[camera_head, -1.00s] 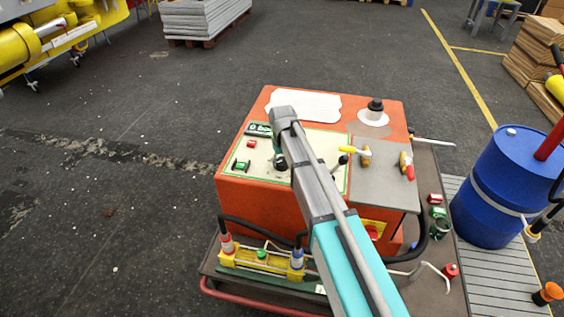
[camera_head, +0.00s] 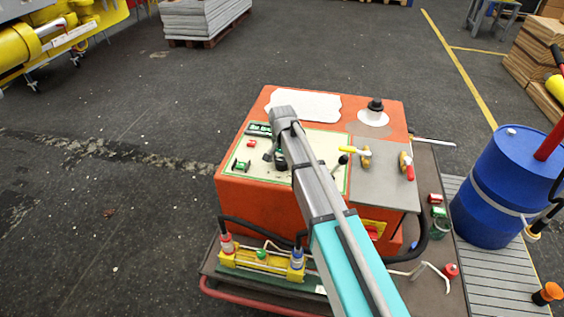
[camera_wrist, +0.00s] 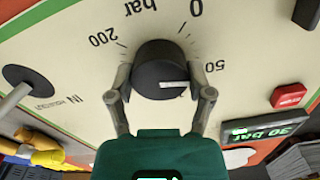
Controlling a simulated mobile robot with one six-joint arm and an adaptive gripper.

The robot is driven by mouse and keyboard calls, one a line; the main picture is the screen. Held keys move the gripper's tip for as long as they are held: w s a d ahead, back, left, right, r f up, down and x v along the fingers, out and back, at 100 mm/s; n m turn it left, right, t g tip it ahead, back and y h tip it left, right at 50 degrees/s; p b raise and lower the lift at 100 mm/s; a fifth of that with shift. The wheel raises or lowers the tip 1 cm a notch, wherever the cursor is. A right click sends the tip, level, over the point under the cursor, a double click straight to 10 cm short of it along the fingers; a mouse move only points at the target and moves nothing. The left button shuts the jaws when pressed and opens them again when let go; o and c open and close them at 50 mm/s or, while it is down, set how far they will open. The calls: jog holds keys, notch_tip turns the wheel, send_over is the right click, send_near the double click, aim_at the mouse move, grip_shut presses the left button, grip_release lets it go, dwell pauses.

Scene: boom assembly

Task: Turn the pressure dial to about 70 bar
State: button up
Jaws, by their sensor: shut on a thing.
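The pressure dial (camera_wrist: 158,64) is a round black knob with a white pointer line, on the cream panel in the wrist view. The pointer faces right, close to the 50 mark. The marks 0 bar, 50 and 200 show upside down around it. My gripper (camera_wrist: 164,90) is shut on the dial, one finger at each side. In the head view my gripper (camera_head: 276,156) is at the panel, and my arm hides part of it. A small display (camera_wrist: 265,130) with green digits and "bar" sits right of the dial; it seems to read 30, but I cannot be sure.
A red button (camera_wrist: 289,95) lies near the display. The orange cabinet (camera_head: 262,203) carries yellow and red handled valves (camera_head: 407,165). A blue barrel (camera_head: 497,190) stands to the right.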

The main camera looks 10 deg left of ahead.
jog(key=m, duration=0.6)
jog(key=shift+m, duration=0.4)
jog(key=o, duration=1.1)
jog(key=shift+n, duration=0.3)
